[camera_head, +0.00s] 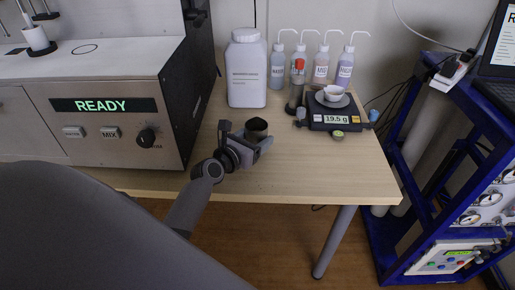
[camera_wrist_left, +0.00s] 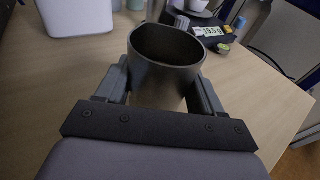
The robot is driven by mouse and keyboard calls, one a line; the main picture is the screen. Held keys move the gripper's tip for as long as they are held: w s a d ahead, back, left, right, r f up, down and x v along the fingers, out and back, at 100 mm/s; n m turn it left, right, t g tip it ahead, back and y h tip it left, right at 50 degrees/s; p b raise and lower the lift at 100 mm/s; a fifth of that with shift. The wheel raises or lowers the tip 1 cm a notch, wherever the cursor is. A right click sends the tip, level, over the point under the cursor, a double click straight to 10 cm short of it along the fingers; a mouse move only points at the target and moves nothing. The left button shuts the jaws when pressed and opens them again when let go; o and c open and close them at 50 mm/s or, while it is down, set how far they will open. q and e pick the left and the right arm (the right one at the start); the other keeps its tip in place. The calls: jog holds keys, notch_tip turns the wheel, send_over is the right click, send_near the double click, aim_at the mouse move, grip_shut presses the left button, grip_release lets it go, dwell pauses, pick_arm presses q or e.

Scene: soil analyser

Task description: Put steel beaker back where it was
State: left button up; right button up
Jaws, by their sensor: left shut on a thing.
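The steel beaker (camera_head: 257,127) is between the fingers of my left gripper (camera_head: 247,143), over the wooden table in front of the white canister. In the left wrist view the beaker (camera_wrist_left: 165,60) stands upright, its open mouth facing up and its inside dark. The fingers of my left gripper (camera_wrist_left: 163,85) are shut on it from both sides. I cannot tell whether its base touches the table. My right gripper is not in view.
A large white canister (camera_head: 247,75) stands behind the beaker. The analyser reading READY (camera_head: 115,120) is at the left. A scale (camera_head: 335,117) showing 19.5 g bears a white bowl (camera_head: 333,93). Several wash bottles (camera_head: 321,65) stand behind. The table's right front (camera_head: 335,175) is clear.

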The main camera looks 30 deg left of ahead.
pick_arm(q)
notch_tip(320, 180, down, 2)
jog(key=shift+f+b, duration=0.1)
jog(key=shift+b, duration=0.7)
jog(key=shift+f, duration=0.1)
jog(key=o, duration=1.2)
jog(key=shift+c, duration=0.2)
jog(key=shift+r, duration=0.25)
jog(key=shift+s+f, duration=0.1)
jog(key=shift+s, duration=0.25)
jog(key=s, duration=0.3)
jog(key=s+r+p, duration=0.1)
jog(key=s, duration=0.7)
jog(key=shift+s+r, duration=0.1)
jog(key=shift+r, duration=0.3)
